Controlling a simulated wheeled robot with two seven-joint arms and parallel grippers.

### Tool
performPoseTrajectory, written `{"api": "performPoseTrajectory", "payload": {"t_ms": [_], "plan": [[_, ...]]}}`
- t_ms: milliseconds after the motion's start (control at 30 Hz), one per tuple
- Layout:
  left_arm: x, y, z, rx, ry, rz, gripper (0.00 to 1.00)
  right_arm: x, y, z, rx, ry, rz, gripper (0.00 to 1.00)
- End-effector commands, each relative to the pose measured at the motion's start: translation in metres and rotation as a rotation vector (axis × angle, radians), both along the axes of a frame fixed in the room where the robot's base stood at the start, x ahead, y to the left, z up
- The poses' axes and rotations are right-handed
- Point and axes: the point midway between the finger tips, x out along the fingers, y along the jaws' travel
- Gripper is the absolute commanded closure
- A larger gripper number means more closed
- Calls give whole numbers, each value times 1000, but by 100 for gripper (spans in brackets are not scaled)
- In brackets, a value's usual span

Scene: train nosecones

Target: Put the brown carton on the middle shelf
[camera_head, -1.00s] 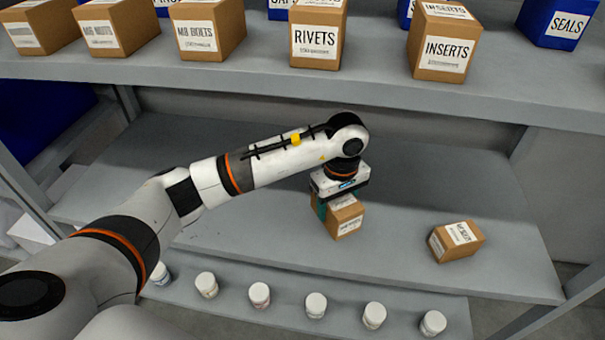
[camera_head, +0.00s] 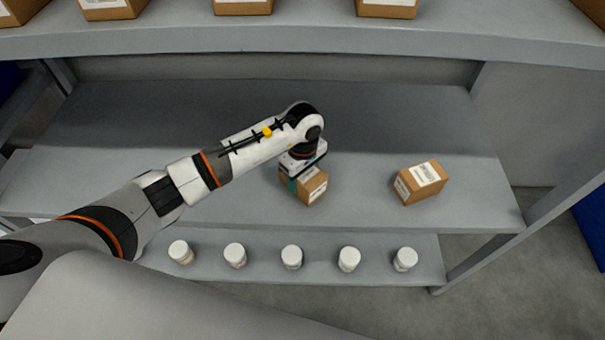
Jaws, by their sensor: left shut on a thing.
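A brown carton (camera_head: 312,188) with a white label is at the middle shelf (camera_head: 360,212), near the centre of the head view. My left gripper (camera_head: 293,184) comes down on it from above and is shut on it. The wrist hides the carton's upper part. I cannot tell whether the carton's underside touches the shelf. A second brown carton (camera_head: 424,183) with a white label lies on the same shelf to the right, apart from the gripper. My right gripper is not in view.
The upper shelf (camera_head: 300,42) carries several brown cartons along the top of the view. A lower shelf (camera_head: 322,273) holds a row of several white-lidded jars (camera_head: 291,257). A shelf upright (camera_head: 545,215) stands at the right. The middle shelf is bare between the two cartons.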

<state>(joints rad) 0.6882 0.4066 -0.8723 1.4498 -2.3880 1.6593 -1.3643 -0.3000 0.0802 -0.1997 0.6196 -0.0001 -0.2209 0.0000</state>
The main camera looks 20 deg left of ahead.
Motion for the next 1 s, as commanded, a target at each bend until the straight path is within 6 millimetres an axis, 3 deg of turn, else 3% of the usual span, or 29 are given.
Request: {"api": "performPoseTrajectory", "payload": {"t_ms": [367, 400, 533, 833, 1000], "plan": [[1, 0, -6, -1, -3, -1, 78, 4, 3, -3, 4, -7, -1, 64], [0, 0, -7, 0, -1, 0, 38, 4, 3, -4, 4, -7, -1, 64], [0, 0, -6, 0, -1, 0, 18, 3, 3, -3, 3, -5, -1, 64], [0, 0, -4, 0, -1, 0, 18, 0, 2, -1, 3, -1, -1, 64], [2, 0, 12, -1, -6, -2, 18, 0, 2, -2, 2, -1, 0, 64]]}}
